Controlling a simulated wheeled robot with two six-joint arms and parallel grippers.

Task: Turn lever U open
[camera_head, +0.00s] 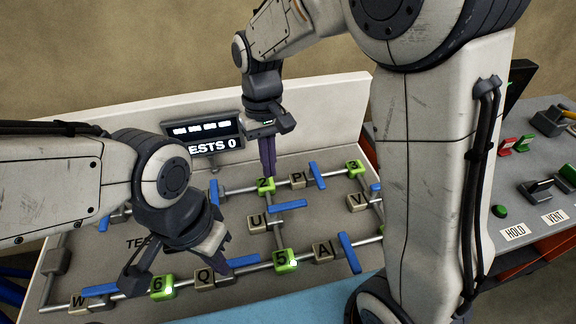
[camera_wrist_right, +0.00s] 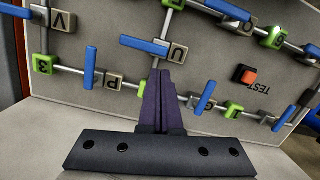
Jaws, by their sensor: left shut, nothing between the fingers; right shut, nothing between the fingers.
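Valve block U (camera_head: 258,222) sits on the pipe between green blocks 2 (camera_head: 264,185) and 5 (camera_head: 285,259). Its blue lever (camera_head: 287,206) points right, across the pipe. In the right wrist view the U block (camera_wrist_right: 178,53) and its lever (camera_wrist_right: 143,45) lie just beyond my fingertips, the lever again crosswise to the pipe. My right gripper (camera_head: 268,172) is shut and empty, pointing down by block 2, above the board behind U. It also shows in the right wrist view (camera_wrist_right: 158,75). My left gripper (camera_head: 222,270) is shut and empty near block Q (camera_head: 204,277).
Other blue levers stand at P (camera_head: 317,175), A (camera_head: 350,253) and V (camera_head: 376,188). A display (camera_head: 203,136) reading "TESTS 0" stands at the back. A console with HOLD and VENT labels (camera_head: 536,225) is at right. The white back panel (camera_head: 330,112) rises behind the board.

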